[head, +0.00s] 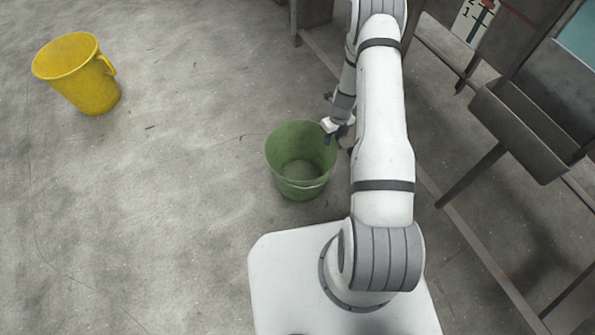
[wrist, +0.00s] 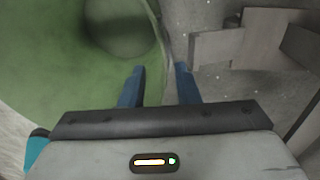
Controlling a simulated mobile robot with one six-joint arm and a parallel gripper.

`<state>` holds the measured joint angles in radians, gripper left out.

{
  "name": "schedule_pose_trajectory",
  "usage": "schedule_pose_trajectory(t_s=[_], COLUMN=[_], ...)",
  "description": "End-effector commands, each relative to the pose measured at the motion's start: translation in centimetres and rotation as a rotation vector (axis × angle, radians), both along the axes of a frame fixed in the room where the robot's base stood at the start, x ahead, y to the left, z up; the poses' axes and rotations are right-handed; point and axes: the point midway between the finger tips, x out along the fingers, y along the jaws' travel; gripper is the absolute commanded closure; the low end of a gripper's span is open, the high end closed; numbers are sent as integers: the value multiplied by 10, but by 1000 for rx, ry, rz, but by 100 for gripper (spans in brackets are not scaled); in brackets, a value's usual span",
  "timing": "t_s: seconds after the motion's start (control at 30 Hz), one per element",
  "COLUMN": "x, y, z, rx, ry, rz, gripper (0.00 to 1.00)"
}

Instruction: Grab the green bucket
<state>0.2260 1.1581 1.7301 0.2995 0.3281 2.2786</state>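The green bucket (head: 300,187) stands upright on the concrete floor in the head view, just in front of my white base. It is open at the top and looks empty. My gripper (head: 337,132) is at the right side of its rim, partly hidden by my arm. In the wrist view, the bucket's green inside (wrist: 60,55) fills the left. The two blue fingers of my gripper (wrist: 161,88) are apart, with the rim line running between them. One finger is over the inside and the other is outside. I cannot tell whether either touches the wall.
A yellow bucket (head: 85,85) with a side handle stands at the upper left. Grey metal frames and a trough (head: 520,120) line the right side. A grey structure (wrist: 245,40) also shows at the wrist view's upper right.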

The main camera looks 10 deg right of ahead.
Motion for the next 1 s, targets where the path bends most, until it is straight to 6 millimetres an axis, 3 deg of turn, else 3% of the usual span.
schedule_pose_trajectory(t_s=[0.1, 0.27, 0.5, 0.83, 1.0], x=[5, 5, 5, 4, 4], y=[5, 8, 7, 7, 7], z=[-24, -41, -40, -40, -40], rx=[1, 0, 0, 1, 1], ry=[1, 2, 1, 1, 1], rz=[2, 2, 1, 0, 0], gripper=[71, 71, 72, 99, 100])
